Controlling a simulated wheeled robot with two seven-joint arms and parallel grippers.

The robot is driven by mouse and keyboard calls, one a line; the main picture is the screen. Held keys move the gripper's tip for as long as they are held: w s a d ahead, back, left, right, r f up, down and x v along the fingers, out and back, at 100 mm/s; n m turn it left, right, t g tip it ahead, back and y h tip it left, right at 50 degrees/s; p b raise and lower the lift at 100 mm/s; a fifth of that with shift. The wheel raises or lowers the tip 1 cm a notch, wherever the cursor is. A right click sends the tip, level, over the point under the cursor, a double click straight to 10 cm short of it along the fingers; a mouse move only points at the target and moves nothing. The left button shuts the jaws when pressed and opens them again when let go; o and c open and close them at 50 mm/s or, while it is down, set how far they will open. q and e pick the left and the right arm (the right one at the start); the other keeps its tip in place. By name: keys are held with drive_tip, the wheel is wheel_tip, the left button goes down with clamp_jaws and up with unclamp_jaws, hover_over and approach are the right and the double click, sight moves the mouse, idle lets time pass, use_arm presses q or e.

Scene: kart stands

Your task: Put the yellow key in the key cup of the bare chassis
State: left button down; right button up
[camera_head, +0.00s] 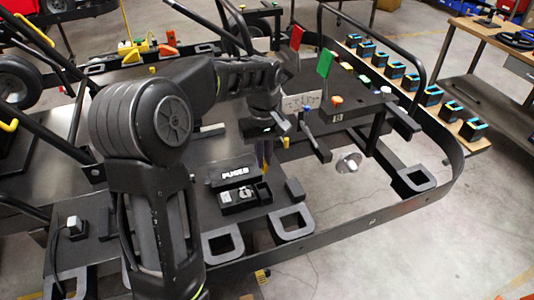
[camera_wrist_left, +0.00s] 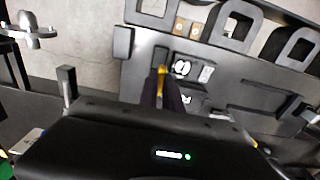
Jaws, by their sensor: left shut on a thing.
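My left gripper (camera_head: 264,160) comes down over the chassis plate, just behind the black box (camera_head: 229,198) in front of the FUSES label. In the left wrist view its dark fingers (camera_wrist_left: 163,90) are close together, with the yellow key (camera_wrist_left: 163,70) at their tips. The key is held above the plate, partly hidden by the fingers. The box also shows beyond the fingers in the left wrist view (camera_wrist_left: 207,75). It has an empty-looking compartment on its right side in the head view; I cannot tell whether this is the key cup. My right gripper is not in view.
The FUSES label plate (camera_head: 235,173) lies behind the box. A small black block (camera_head: 295,190) stands right of it. Grey loops (camera_head: 292,224) line the front edge. A panel with a green flag (camera_head: 325,63) and levers stands behind right. Open floor lies at the front right.

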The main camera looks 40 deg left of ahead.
use_arm(q)
drive_tip(key=shift+w, duration=0.1)
drive_tip(key=shift+f+b, duration=2.5)
drive_tip(key=shift+f, duration=1.35)
drive_tip(key=c, duration=1.5)
unclamp_jaws()
drive_tip(key=shift+o, duration=0.2)
drive_tip(key=shift+r, duration=0.1)
wheel_tip(320, 180, up, 8)
drive_tip(key=shift+f+b, duration=0.15)
drive_tip(key=shift+b, duration=0.15)
